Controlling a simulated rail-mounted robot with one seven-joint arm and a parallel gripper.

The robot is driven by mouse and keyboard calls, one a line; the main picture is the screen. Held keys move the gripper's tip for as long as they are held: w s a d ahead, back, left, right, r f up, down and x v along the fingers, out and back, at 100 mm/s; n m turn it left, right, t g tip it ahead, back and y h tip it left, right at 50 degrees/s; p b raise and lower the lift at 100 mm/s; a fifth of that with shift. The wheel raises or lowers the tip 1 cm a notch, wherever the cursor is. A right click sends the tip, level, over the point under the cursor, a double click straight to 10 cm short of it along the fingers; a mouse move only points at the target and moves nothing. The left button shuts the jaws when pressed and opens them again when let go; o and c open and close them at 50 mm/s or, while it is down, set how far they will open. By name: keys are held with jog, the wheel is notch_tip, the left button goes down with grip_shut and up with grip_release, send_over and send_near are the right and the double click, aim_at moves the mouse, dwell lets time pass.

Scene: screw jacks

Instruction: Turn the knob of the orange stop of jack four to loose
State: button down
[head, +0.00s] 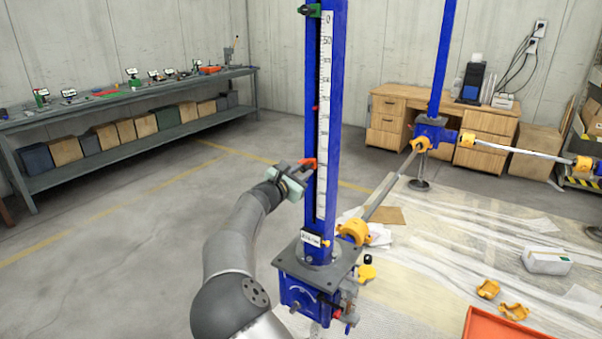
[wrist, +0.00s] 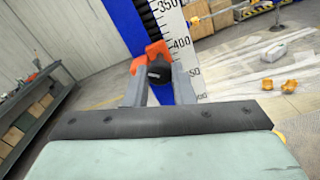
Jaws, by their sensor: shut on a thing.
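The blue jack column (head: 337,130) stands upright with a white scale (head: 324,120) on its face. The orange stop (head: 308,162) sits on the column beside the lower half of the scale. In the wrist view the orange stop (wrist: 151,54) is just left of the scale, near the 400 mark. Its black knob (wrist: 159,72) lies between the two grey fingers of my gripper (wrist: 158,88). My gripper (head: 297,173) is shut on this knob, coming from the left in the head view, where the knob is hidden. I cannot tell how tight the knob is.
A green stop (head: 311,10) sits near the top of the same column. The jack's base plate (head: 318,262) is below. A shaft with a yellow coupling (head: 353,232) runs to another blue jack (head: 432,128). A workbench (head: 120,115) stands at the far left; floor between is clear.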

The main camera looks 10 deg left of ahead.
jog(key=c, duration=1.2)
grip_release()
jog(key=shift+c, duration=0.2)
jog(key=shift+s+a, duration=0.1)
jog(key=b+v, duration=0.3)
jog(key=v, duration=1.4)
jog(key=shift+b, duration=0.4)
jog(key=shift+s, duration=0.15)
